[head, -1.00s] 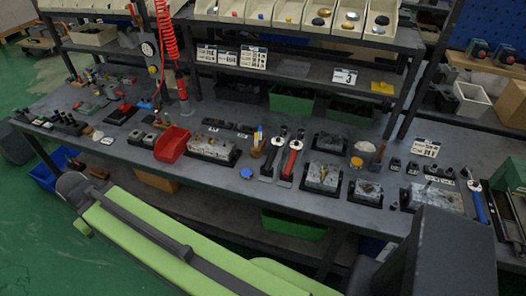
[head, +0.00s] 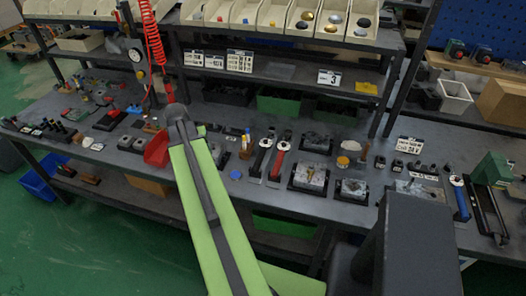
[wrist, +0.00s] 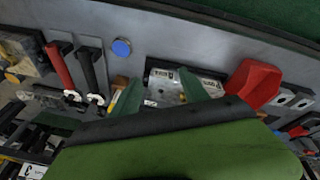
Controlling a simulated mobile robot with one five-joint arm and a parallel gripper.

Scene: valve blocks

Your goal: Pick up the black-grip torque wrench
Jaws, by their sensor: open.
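The black-grip torque wrench (head: 261,158) lies on the bench, left of a red-grip wrench (head: 279,160). In the wrist view the black-grip wrench (wrist: 88,70) is at the left, with its bright head toward the shelf side. The red-grip wrench (wrist: 60,66) lies beside it, further left. My gripper (wrist: 158,91) is open, with its two green fingers apart and nothing held. It hangs over the bench near a metal valve block (wrist: 165,82), to the right of the black-grip wrench in that view. In the head view my arm hides the gripper.
A blue round cap (wrist: 121,47) lies between the black-grip wrench and the valve block. A red bin (wrist: 253,82) stands right of the block. A wooden holder with pens (head: 245,147) stands left of the wrench. Shelves with bins (head: 270,62) rise behind.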

